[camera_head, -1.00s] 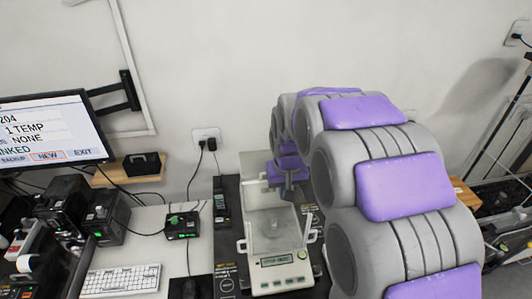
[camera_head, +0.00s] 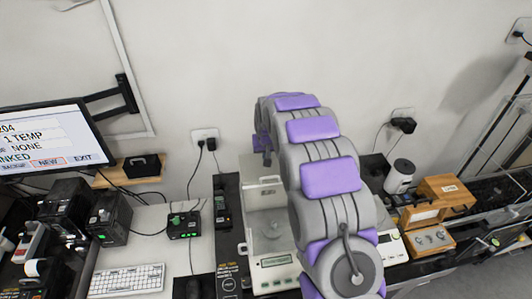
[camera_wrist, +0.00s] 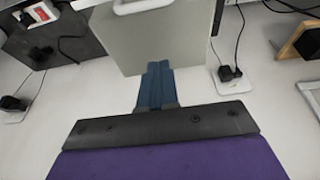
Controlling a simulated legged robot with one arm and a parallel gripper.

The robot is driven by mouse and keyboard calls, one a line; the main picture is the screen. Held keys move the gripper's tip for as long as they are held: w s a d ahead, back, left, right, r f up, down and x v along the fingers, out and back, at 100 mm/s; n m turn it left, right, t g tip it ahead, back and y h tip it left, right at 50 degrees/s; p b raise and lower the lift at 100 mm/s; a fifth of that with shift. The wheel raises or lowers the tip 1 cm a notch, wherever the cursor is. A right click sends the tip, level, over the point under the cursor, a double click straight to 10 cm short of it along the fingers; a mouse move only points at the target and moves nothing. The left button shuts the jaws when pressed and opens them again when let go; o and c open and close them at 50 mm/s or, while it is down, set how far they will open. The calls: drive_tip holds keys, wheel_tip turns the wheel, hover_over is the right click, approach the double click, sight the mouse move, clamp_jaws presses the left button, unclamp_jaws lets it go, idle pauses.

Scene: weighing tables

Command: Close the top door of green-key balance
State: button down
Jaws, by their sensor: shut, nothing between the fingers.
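The balance (camera_head: 252,279) with a green display stands on the table in the centre of the head view. My arm covers its right side. A pale panel (camera_head: 258,166), apparently its top door, stretches out behind the glass chamber. In the wrist view a grey-green panel with a white handle, apparently this door (camera_wrist: 165,45), is straight ahead of the fingers. My gripper (camera_wrist: 158,68) is shut and empty, with its tips at the panel's near edge; I cannot tell if they touch. In the head view my gripper (camera_head: 264,150) is small and partly hidden behind my arm.
A monitor (camera_head: 45,135), keyboard (camera_head: 127,279) and small devices stand at the left. At the right are another balance (camera_head: 392,250), partly hidden, a white cylinder (camera_head: 400,176) and a wooden weight box (camera_head: 428,238). The wall is close behind.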

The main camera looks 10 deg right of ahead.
drive_tip(key=p, duration=0.1)
hover_over(265, 174)
wheel_tip(265, 174, down, 6)
drive_tip(key=shift+w+f, duration=0.1)
drive_tip(key=shift+f, duration=0.15)
drive_tip(key=shift+s+f, duration=0.15)
drive_tip(key=shift+s, duration=1.3)
drive_tip(key=shift+s+f+p, duration=0.15)
drive_tip(key=shift+s+p, duration=0.2)
drive_tip(key=shift+s, duration=0.1)
